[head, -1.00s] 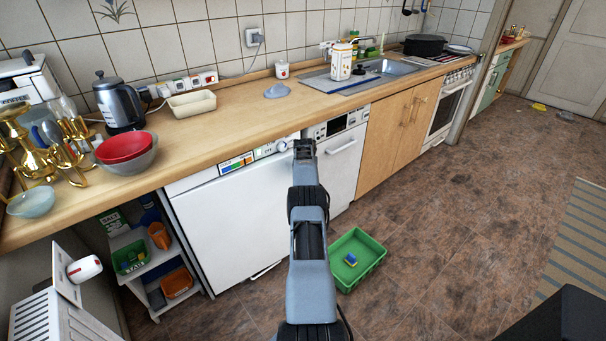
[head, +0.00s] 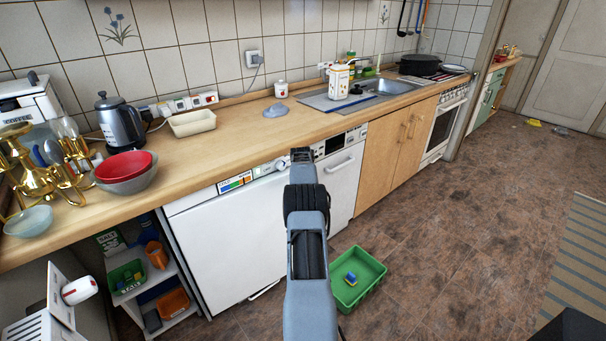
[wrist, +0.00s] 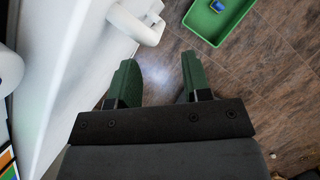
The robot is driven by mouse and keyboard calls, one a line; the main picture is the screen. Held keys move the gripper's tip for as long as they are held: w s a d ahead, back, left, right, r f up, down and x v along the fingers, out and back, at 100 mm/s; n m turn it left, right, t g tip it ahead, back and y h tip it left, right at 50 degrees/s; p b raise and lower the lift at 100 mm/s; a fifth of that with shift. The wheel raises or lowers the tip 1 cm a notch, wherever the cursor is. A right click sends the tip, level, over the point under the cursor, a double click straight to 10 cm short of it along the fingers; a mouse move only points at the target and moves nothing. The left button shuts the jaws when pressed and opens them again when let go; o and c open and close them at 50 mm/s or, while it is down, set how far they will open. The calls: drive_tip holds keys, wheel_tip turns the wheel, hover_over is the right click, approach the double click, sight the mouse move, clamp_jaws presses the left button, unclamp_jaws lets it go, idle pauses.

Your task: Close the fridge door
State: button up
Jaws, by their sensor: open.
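The white appliance (head: 232,245) under the counter has a knob and a coloured label on its top strip. It seems to be the fridge. Its front looks shut or nearly shut, but I cannot tell whether a gap is left. My gripper is on my arm's far end (head: 301,155), in front of the appliance fronts; its fingers are hidden in the head view. The wrist view shows my gripper (wrist: 158,65) with two green fingers apart and nothing between them but floor. A white front (wrist: 75,60) stands to their left, with a white handle (wrist: 140,24) ahead.
A second white appliance (head: 343,180) with a handle and a wooden cupboard (head: 385,160) stand to the right. A green crate (head: 370,292) lies on the floor to the right of my arm. A low shelf (head: 140,265) is at the left.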

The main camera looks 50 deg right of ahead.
drive_tip(key=v, duration=0.8)
drive_tip(key=shift+d, duration=0.1)
drive_tip(key=shift+c, duration=0.2)
